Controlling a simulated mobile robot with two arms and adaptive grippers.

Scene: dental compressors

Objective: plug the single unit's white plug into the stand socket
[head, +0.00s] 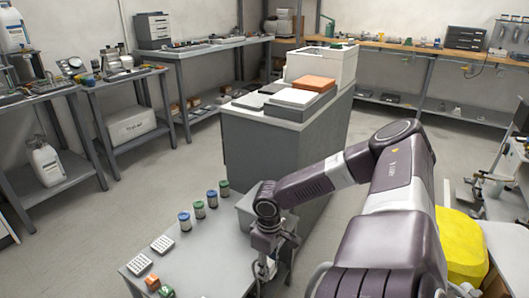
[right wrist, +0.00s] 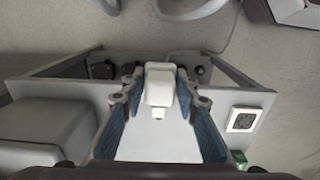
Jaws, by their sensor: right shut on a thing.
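My right gripper (head: 265,258) is low over the front grey bench in the head view. In the right wrist view its blue-padded fingers (right wrist: 157,88) are shut on a white plug (right wrist: 158,84). A white socket (right wrist: 242,120) with a dark round face sits on a grey panel to the right of the fingers, apart from the plug. In the head view the arm and gripper hide most of the plug and the socket cannot be made out. The single unit cannot be clearly identified. My left gripper is not in view.
The front bench (head: 205,260) carries several small jars (head: 198,209) and two white trays (head: 162,243). A grey cabinet (head: 262,150) with boxes on top stands behind. A grey rounded housing (right wrist: 45,133) is left of the fingers. A small green object (right wrist: 239,158) lies below the socket.

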